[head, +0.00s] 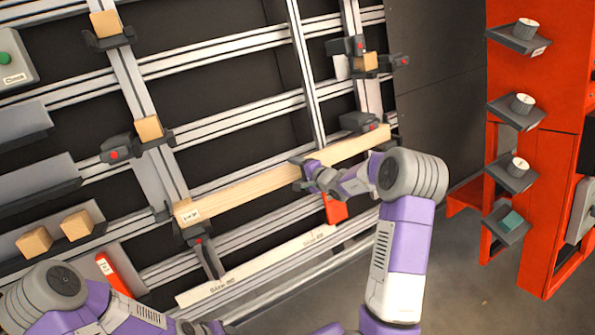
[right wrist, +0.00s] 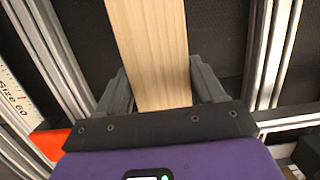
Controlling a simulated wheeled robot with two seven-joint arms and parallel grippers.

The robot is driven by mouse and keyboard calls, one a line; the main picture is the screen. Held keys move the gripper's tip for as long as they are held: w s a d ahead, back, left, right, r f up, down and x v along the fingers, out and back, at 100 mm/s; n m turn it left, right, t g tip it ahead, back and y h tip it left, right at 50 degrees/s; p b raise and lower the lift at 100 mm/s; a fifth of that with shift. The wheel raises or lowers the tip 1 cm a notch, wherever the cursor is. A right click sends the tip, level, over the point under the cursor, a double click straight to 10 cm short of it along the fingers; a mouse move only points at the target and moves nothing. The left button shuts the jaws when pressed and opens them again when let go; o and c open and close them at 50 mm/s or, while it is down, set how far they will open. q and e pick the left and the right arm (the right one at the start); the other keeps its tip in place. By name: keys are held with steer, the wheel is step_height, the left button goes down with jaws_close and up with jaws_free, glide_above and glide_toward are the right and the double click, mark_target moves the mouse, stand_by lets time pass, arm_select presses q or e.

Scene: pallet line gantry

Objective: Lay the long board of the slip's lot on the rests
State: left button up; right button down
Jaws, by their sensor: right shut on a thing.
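A long pale wooden board (head: 255,189) slants up to the right across the gantry's rails, with a small label near its left end; the label's print is too small to read. My right gripper (head: 308,174) is shut on the board right of its middle. In the right wrist view the board (right wrist: 150,50) runs between the two fingers (right wrist: 160,90). The board's left end is at a dark lower bracket (head: 203,252), its right end just below another bracket (head: 360,122); contact with either is unclear. My left arm is at the bottom left, and its gripper's fingers cannot be made out.
Small wooden blocks sit in brackets (head: 149,129) and on a grey shelf (head: 78,225). A white strip with print (head: 255,268) lies below the board, near a red piece (head: 335,208). An orange rack (head: 555,150) with several small trays stands at right. Bare floor lies between.

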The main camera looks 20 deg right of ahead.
steer(key=shift+c, duration=0.2)
jaws_free()
steer(key=shift+s, duration=0.1)
steer(key=p+v, duration=0.1)
steer(key=v, duration=0.6)
steer(key=shift+s+d, duration=0.15)
steer(key=shift+r, duration=0.15)
